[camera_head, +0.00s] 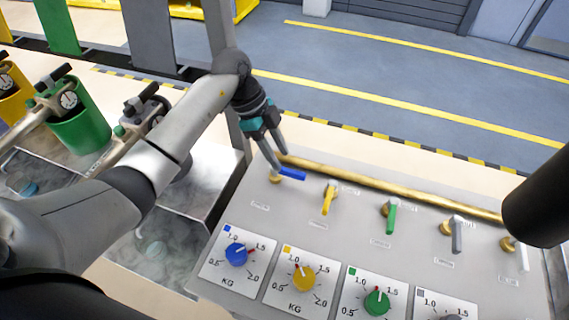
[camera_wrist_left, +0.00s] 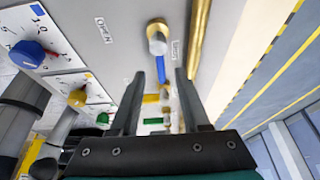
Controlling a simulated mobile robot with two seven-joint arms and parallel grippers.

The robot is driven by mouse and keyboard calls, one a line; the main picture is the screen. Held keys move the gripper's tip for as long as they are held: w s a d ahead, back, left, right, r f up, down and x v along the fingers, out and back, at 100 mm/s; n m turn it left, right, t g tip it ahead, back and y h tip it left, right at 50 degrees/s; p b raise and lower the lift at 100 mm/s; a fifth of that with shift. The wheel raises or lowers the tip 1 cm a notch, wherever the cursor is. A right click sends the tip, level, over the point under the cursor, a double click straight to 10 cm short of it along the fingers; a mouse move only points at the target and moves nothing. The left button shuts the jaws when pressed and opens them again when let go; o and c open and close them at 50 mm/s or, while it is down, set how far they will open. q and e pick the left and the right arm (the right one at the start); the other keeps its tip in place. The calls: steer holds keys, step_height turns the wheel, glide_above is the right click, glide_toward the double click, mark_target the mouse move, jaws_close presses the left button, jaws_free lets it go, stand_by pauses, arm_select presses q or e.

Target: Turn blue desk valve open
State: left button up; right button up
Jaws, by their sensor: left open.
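The blue desk valve has a blue lever (camera_head: 292,174) on a brass body at the left end of the brass pipe. In the head view the lever points right, roughly along the pipe, while the other levers point toward the front. My left gripper (camera_head: 279,160) is open, with its fingertips close to the blue lever. In the left wrist view the blue lever (camera_wrist_left: 166,66) appears between the two open fingers (camera_wrist_left: 159,72). I cannot tell whether they touch it. My right gripper is out of view.
Yellow (camera_head: 328,200), green (camera_head: 391,218), grey (camera_head: 457,236) and white (camera_head: 522,256) valve levers continue rightward along the desk. Blue (camera_head: 236,254), yellow (camera_head: 303,279) and green (camera_head: 377,302) dials sit nearer the front. The brass pipe (camera_head: 400,192) runs along the back. A black part of my right arm shows at right.

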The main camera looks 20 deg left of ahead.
mark_target(287, 169)
arm_select(q)
steer(key=shift+x, duration=2.1)
steer(key=shift+c, duration=0.3)
jaws_close()
steer(key=shift+r, duration=0.1)
